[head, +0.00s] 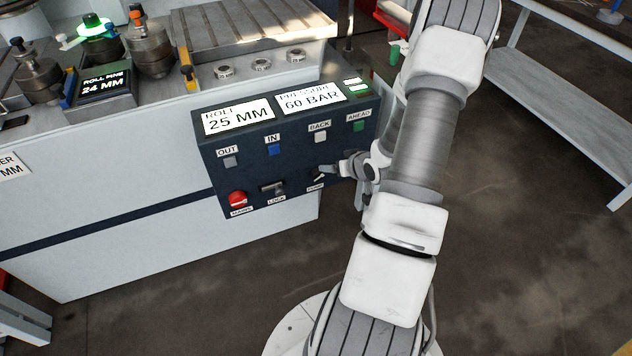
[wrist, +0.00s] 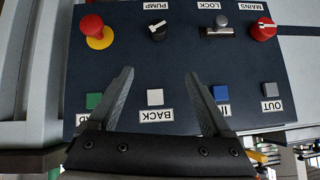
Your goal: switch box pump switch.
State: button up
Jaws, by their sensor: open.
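In the head view the pump switch is mostly hidden by my gripper (head: 326,171), with the PUMP label just below. My gripper also shows in the wrist view (wrist: 158,73); its two fingers are apart with nothing between them. The knob lies beyond the fingertips, centred between them in the picture. I cannot tell whether the fingers touch the panel. The dark blue switch box (head: 290,161) carries the switch.
Beside the pump switch are the lock lever (wrist: 219,26), the red mains knob (wrist: 263,29) and a red mushroom button (wrist: 92,25) on yellow. Coloured push buttons, including the white BACK button (wrist: 155,97), form another row. Displays (head: 238,116) read 25 MM and 60 BAR.

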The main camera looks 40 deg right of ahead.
jog(key=s+f+m+t+b, duration=0.3)
jog(key=f+b, duration=0.1)
jog(key=f, duration=0.7)
jog(key=m+t+h+b, duration=0.3)
jog(key=m+t, duration=0.2)
send_near(319, 177)
jog(key=b+x, duration=0.3)
jog(key=x, duration=0.6)
jog(key=shift+w+b, duration=0.3)
grip_shut()
